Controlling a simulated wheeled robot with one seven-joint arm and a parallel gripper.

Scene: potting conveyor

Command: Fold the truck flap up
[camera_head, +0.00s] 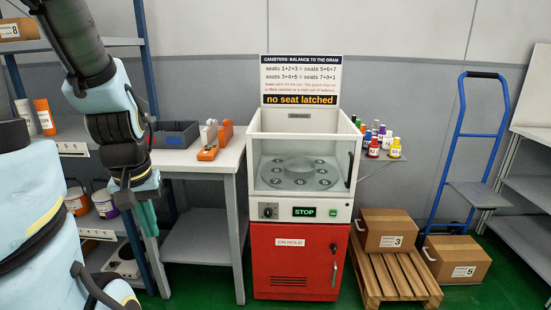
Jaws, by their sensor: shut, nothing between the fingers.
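A blue hand truck (459,133) leans against the wall at the right. Its grey flap (479,196) sticks out roughly level, low on the frame and to the right. My gripper (149,228) hangs pointing down at the left, in front of the grey table's left side. Its teal fingers are together and hold nothing. It is far from the truck, with the table and the canister machine between them in the picture. The lower part of the truck is partly hidden behind a carton marked 5 (456,259).
The canister machine (292,262), red below and showing STOP, stands in the middle. A wooden pallet (398,285) bears a carton marked 3 (387,231). Grey shelving (526,186) stands right of the truck. Green floor (500,285) is clear at the lower right.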

